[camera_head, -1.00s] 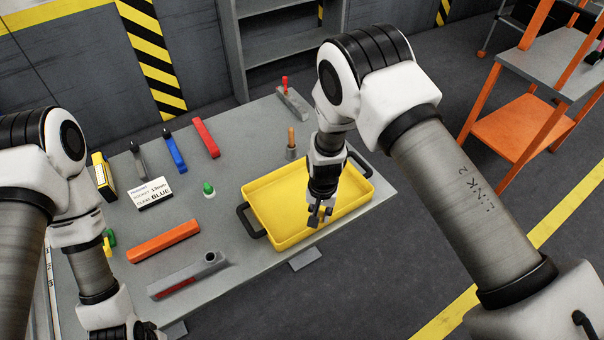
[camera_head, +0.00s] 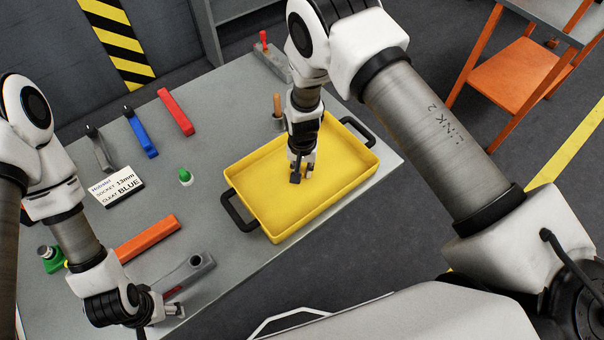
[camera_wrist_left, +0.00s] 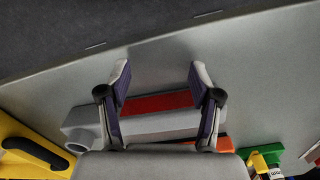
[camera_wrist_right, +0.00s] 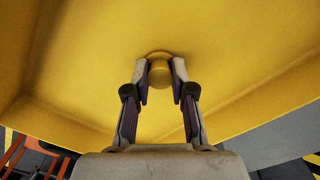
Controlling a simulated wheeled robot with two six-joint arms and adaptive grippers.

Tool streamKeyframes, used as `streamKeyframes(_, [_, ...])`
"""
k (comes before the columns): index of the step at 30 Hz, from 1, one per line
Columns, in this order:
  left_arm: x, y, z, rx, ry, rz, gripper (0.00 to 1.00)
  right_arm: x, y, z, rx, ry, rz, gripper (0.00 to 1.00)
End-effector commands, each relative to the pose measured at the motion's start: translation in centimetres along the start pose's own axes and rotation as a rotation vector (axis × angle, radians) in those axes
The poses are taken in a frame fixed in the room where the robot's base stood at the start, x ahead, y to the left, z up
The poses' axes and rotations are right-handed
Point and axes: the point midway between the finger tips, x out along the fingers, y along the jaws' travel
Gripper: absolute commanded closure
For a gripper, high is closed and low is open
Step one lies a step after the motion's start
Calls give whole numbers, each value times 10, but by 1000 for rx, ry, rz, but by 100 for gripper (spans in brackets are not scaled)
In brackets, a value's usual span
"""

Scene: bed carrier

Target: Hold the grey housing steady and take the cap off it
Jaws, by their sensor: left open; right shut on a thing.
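The grey housing (camera_head: 196,270) is a long block with a round dark opening at its right end and a red strip along it. It lies near the table's front edge. My left gripper (camera_head: 176,311) is open at its front side. In the left wrist view the fingers stand apart above the housing (camera_wrist_left: 165,123); contact cannot be told. My right gripper (camera_head: 302,176) is over the yellow tray. In the right wrist view its fingertips are shut on a small round yellowish piece (camera_wrist_right: 160,74). Whether this is the cap, and whether it touches the tray floor, cannot be told.
The yellow tray (camera_head: 236,183) has black handles. An orange bar (camera_head: 148,239) lies behind the housing. A green-and-grey piece (camera_head: 50,260), a small green knob (camera_head: 185,177), a label card (camera_head: 115,187) and red (camera_head: 176,112), blue (camera_head: 141,136) and grey bars stand around.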

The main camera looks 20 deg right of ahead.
Motion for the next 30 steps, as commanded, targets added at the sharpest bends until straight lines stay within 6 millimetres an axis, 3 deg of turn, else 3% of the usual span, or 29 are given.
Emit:
streamKeyframes(11, [5,0,0,0,0,0,36,6,0,0,0,1,0,100])
streamKeyframes(12, [4,0,0,0,0,0,36,5,0,0,0,1,0,66])
streamKeyframes(13, [4,0,0,0,0,0,36,4,0,0,0,1,0,55])
streamKeyframes(14, [4,0,0,0,0,0,36,4,0,0,0,1,-1,52])
streamKeyframes(25, [2,0,0,0,0,0,36,3,0,0,0,1,0,52])
streamKeyframes(30, [-15,0,0,0,0,0,36,-17,0,-1,0,1,-1,52])
